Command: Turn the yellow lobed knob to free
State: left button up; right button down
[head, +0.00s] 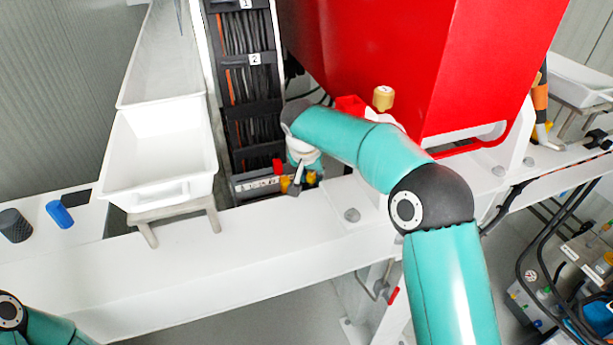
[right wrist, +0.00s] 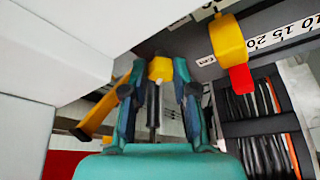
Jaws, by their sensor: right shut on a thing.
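The yellow lobed knob (right wrist: 160,68) shows in the right wrist view between the fingertips of my right gripper (right wrist: 158,82). The fingers are shut on it from both sides and hide part of its rim. In the head view my right gripper (head: 299,181) reaches down to the panel at the foot of the cable rack. Yellow parts show beside its fingers there, but which one is the knob I cannot tell. The knob's pointer or marking cannot be read. My left gripper is out of view; only part of its arm shows at the lower left.
A yellow lever with a red tip (right wrist: 232,48) stands close to the right of the gripper beside a numbered scale (right wrist: 268,38). Another yellow bar (right wrist: 103,113) is close on the left. A white bin (head: 160,190) and a red housing (head: 390,45) flank the cable rack (head: 250,90).

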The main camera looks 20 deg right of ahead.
jog(key=c, duration=1.3)
grip_release()
jog(key=shift+w+d+r, duration=0.15)
jog(key=shift+w+r, duration=0.05)
jog(key=shift+r, duration=0.15)
jog(key=o, duration=0.4)
jog(key=shift+f, duration=0.2)
jog(key=shift+s, duration=0.1)
jog(key=v, duration=1.1)
jog(key=shift+s+a+r, duration=0.15)
jog(key=shift+a+r, duration=0.1)
jog(key=shift+r, duration=0.1)
